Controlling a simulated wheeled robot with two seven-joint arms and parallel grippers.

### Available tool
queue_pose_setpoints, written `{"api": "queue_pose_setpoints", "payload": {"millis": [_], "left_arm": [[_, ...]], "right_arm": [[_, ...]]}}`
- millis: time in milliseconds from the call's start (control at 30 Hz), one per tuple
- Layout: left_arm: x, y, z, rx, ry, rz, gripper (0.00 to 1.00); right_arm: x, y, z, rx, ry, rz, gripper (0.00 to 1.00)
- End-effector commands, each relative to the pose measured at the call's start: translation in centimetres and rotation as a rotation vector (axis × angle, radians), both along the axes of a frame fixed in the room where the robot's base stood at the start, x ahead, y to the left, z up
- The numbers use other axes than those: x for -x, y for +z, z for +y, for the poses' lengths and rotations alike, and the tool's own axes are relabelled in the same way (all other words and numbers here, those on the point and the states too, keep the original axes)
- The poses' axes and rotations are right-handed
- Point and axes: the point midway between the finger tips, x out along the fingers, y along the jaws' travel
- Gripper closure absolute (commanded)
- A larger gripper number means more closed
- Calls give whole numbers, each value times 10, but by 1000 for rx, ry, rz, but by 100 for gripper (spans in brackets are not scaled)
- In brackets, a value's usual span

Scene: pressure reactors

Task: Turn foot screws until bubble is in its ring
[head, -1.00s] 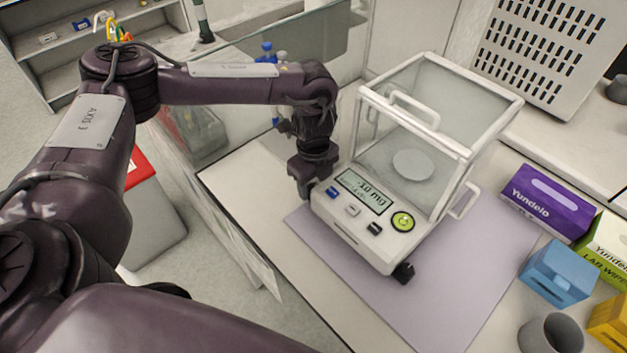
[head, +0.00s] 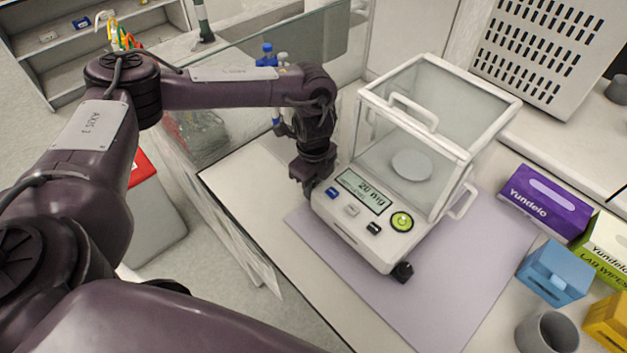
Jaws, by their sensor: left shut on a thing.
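The analytical balance (head: 358,228) stands on a lilac mat (head: 430,300), with a glass draft shield around its round pan (head: 411,165). Its display (head: 363,190) reads about 20 mg. The green-yellow bubble level (head: 401,222) sits at the front right of its panel; the bubble is too small to place exactly against its ring. A black foot screw (head: 402,271) shows under the front right corner. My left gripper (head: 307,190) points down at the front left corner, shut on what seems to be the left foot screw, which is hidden. My right gripper is not in view.
A purple box (head: 545,203), a green-white wipes box (head: 604,250), a blue box (head: 555,272), a yellow box (head: 608,322) and a grey cup (head: 548,335) stand to the right. A glass panel (head: 300,45) and blue-capped bottles (head: 267,55) are behind my left arm. The mat's front is clear.

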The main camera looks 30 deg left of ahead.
Motion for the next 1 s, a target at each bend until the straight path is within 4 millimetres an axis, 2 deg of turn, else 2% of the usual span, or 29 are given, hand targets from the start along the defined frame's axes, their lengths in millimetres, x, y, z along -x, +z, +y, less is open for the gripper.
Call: {"api": "queue_pose_setpoints", "payload": {"millis": [33,67,200,567,667,867,1000], "left_arm": [[0,0,0,-1,0,-1,95],[0,0,0,-1,0,-1,69],[0,0,0,-1,0,-1,51],[-1,5,0,2,-1,-3,50],[-1,17,0,2,-1,-4,50],[-2,53,0,1,-2,-6,50],[-1,72,0,0,-2,-4,50]], "right_arm": [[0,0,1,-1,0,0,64],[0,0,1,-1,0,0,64],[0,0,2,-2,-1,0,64],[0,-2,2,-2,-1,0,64],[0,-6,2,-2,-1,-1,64],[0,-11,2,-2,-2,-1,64],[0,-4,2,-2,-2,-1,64]]}}
